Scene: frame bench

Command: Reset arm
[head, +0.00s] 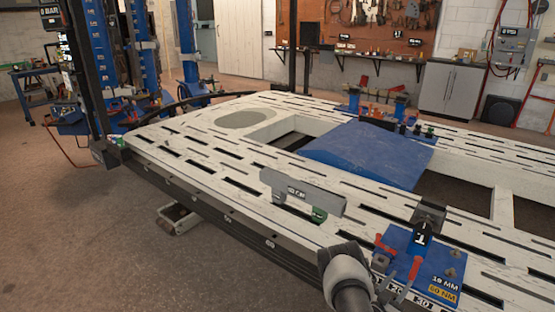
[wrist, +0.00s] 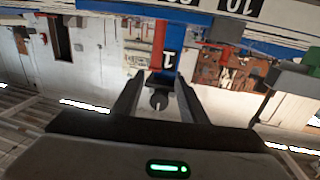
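My arm (head: 345,278) enters the head view at the bottom, right of centre. In the wrist view my gripper (wrist: 159,92) has its two dark fingers apart, with a visible gap between them. A small dark round part shows in that gap; I cannot tell what it is, and neither finger visibly touches it. A blue clamp (head: 432,262) with red handles stands on the white slotted bench (head: 190,140), just right of my arm. A blue and red fixture (wrist: 165,52) shows beyond the fingers in the wrist view.
A grey angled bracket (head: 303,193) stands on the bench near its front edge. A blue curved panel (head: 370,152) lies across the bench's middle. Blue posts (head: 140,50) stand at the left. The floor (head: 70,220) left of the bench is mostly clear.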

